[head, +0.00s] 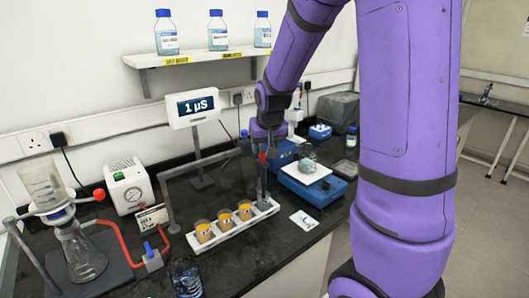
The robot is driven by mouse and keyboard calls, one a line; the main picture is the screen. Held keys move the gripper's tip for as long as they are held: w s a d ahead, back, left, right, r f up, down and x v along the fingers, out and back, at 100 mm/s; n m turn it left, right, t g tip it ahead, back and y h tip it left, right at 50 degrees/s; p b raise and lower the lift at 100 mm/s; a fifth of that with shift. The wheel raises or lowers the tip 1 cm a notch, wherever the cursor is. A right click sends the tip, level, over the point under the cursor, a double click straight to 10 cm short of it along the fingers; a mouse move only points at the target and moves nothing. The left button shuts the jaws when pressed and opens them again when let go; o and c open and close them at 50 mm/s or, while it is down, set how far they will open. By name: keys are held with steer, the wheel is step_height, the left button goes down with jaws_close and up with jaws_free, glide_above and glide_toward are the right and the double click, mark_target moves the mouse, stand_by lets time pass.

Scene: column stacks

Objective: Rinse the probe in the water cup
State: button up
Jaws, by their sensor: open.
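The probe (262,182) looks like a slim grey upright rod below my gripper, over the right end of a white rack (232,232). Its lower end is too small to make out clearly. The water cup seems to be the clear cup (265,203) at that right end; I cannot tell whether the probe tip is inside it. My gripper (263,155) is open at the upper part of the probe, fingers pointing down. I cannot tell whether the fingers touch the probe. A meter display (194,107) behind reads 1 µS.
Several cups of amber liquid (224,220) stand in the rack. A grey bent stand (171,205) reaches over from the left. A blue-and-white balance (312,187) is right of the rack. A glass filter flask (83,255) and a gauge pump (128,186) stand left. A dark glass (186,277) is in front.

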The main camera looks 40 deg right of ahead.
mark_target(264, 153)
steer(key=shift+x, duration=1.5)
steer(key=shift+c, duration=0.5)
